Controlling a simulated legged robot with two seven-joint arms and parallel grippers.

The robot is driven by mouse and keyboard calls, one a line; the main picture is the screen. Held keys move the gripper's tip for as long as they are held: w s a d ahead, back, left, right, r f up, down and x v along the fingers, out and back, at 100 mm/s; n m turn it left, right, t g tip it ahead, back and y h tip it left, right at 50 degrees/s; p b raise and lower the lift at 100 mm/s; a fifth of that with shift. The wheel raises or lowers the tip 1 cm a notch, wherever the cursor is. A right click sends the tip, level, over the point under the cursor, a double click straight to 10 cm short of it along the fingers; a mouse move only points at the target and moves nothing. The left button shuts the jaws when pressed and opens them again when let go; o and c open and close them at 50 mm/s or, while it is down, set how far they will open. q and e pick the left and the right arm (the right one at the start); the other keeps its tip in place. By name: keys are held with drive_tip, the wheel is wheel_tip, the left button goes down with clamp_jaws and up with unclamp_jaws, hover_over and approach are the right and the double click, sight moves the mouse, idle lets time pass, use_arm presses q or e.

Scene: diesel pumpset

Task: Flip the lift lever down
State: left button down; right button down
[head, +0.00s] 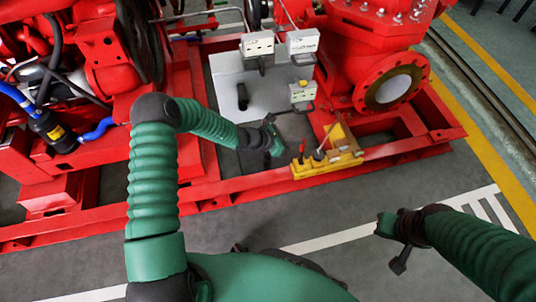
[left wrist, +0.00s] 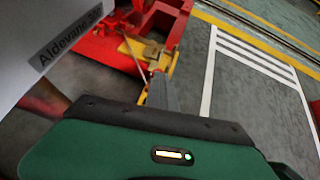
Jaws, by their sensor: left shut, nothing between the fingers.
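A yellow block (head: 328,160) sits on the red base frame at its front edge. Two thin levers stand up from it: one with a red knob (head: 301,149) at its left end and a longer one (head: 326,140) near its middle. I cannot tell which is the lift lever. My left gripper (head: 274,138) is shut and empty, just left of the block and apart from the levers. In the left wrist view the yellow block (left wrist: 150,53) lies beyond the grey finger (left wrist: 163,92). My right gripper (head: 400,258) hangs low over the floor at right; its jaw state is unclear.
A grey panel with switch boxes (head: 257,44) stands behind the left gripper. A large red pump flange (head: 395,85) is to the right of the block. A grey lettered surface (left wrist: 62,42) is close at the wrist view's left. The floor (head: 400,185) in front is clear.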

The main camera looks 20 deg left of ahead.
use_arm(q)
drive_tip(key=d, duration=0.1)
drive_tip(key=w+d, duration=0.2)
drive_tip(key=shift+r, duration=0.3)
use_arm(e)
drive_tip(key=shift+d+r, duration=0.15)
drive_tip(key=shift+r, duration=0.05)
use_arm(q)
drive_tip(key=shift+a, duration=0.1)
use_arm(e)
drive_tip(key=shift+r, duration=0.1)
